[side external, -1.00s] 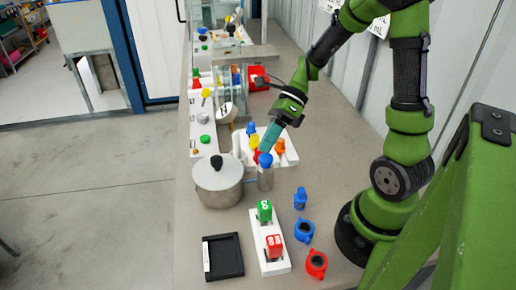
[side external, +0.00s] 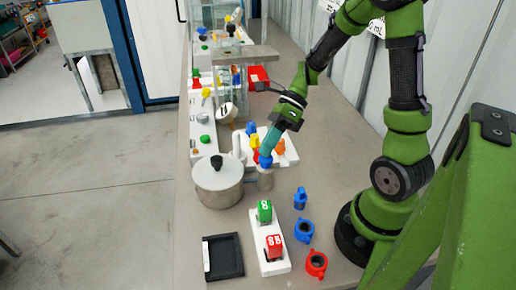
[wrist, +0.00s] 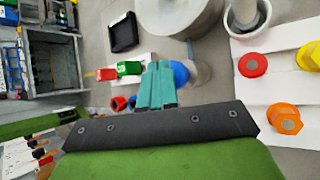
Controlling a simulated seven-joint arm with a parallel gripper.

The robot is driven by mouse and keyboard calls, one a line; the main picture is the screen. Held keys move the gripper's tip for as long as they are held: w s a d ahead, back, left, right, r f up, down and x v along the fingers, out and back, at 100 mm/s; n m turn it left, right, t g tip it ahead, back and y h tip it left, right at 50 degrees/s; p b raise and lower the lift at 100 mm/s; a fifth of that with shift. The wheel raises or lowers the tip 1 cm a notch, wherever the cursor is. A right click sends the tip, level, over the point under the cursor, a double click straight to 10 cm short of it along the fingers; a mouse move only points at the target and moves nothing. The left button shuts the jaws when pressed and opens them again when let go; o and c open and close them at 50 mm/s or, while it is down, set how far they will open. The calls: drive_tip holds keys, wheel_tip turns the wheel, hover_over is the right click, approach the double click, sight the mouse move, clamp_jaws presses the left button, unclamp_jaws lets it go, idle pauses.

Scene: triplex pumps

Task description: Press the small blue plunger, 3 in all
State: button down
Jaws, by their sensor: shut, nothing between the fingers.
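A blue plunger cap (side external: 265,161) tops a grey metal cylinder (side external: 266,181) beside the lidded pot. My gripper (side external: 266,152) has its teal fingers shut and empty, pointing down with the tips at the top of this cap. I cannot tell if they touch it. In the wrist view the shut fingers (wrist: 158,64) cover part of the blue cap (wrist: 180,72). Another blue cap (side external: 251,128) stands on a white base behind, with yellow (side external: 255,140) and orange (side external: 279,146) ones. A red cap there is partly hidden in the side view but clear in the wrist view (wrist: 252,65).
The lidded metal pot (side external: 219,183) stands close on the left. In front are a white block (side external: 269,258) with green and red pieces, a black tray (side external: 223,257), a small blue bottle (side external: 300,200), a blue ring (side external: 304,231) and a red ring (side external: 316,264).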

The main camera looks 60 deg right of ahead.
drive_tip(key=shift+f, duration=0.75)
idle(0.5)
idle(0.3)
drive_tip(key=shift+r, duration=1.4)
drive_tip(key=shift+r, duration=2.5)
wheel_tip(320, 180, up, 4)
drive_tip(key=shift+f, duration=0.1)
idle(0.3)
